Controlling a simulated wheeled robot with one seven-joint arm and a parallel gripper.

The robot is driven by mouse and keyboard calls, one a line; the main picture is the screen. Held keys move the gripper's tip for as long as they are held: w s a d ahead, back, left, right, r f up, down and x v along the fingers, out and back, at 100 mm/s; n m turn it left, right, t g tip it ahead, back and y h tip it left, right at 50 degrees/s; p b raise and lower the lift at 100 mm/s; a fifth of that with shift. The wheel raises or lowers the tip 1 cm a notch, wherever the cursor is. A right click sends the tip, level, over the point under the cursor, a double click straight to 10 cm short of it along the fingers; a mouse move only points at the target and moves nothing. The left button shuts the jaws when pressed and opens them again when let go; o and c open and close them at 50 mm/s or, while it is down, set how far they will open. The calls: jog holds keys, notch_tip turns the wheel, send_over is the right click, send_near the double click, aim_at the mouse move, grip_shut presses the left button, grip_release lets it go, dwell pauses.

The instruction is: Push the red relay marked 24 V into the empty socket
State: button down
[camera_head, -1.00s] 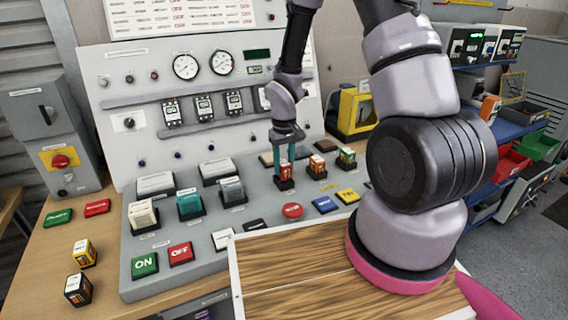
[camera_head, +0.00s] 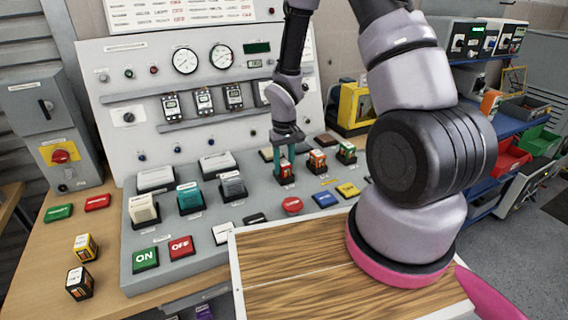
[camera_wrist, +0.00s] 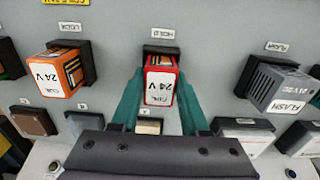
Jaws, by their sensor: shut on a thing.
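The red relay marked 24 V (camera_wrist: 160,85) stands between the teal fingers of my gripper (camera_wrist: 158,100) in the wrist view. My gripper is shut on it. A black socket (camera_wrist: 162,50) shows behind the relay's far edge. In the head view my gripper (camera_head: 285,157) points down at the console, with the red relay (camera_head: 285,170) between its fingertips, upright at its socket. I cannot tell how deep the relay sits in the socket.
An orange 24 V relay (camera_wrist: 54,75) and a grey flasher relay (camera_wrist: 278,85) stand in sockets on either side. Two loose relays (camera_head: 85,247) (camera_head: 79,283) lie on the wooden table at left. A wood-topped board (camera_head: 300,255) lies in front of the console.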

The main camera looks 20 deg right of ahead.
jog(key=shift+c, duration=1.6)
grip_release()
jog(key=shift+r, duration=2.55)
notch_tip(320, 180, up, 11)
jog(key=shift+f, duration=0.1)
